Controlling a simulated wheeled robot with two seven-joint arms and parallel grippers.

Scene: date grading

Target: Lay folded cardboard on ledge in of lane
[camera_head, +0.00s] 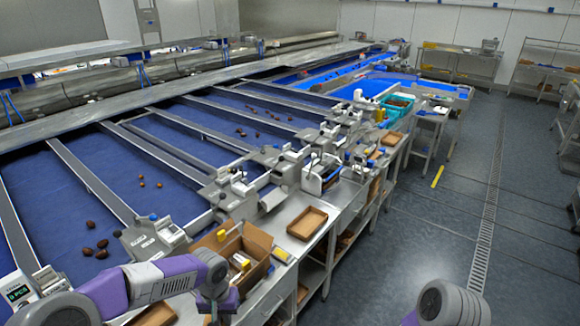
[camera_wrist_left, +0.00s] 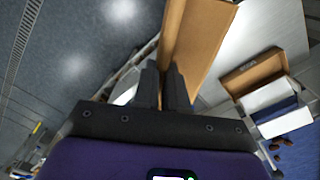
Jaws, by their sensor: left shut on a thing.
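My left gripper (camera_head: 215,302) is low in the head view, beside the steel bench edge. In the left wrist view its dark fingers (camera_wrist_left: 164,88) are shut on the folded cardboard (camera_wrist_left: 205,45), a flat brown piece with a crease that extends away from the fingertips. In the head view the cardboard is mostly hidden by the gripper and the bottom picture edge. A steel ledge (camera_head: 283,243) runs along the near ends of the blue lanes (camera_head: 95,190). My right gripper is out of view; only part of the right arm shows at bottom right.
An open brown box (camera_head: 262,238) with white and yellow items stands on the ledge, close beyond the left gripper. A shallow brown tray (camera_head: 307,222) lies to its right. Grey sorting devices (camera_head: 150,238) stand at the lane ends.

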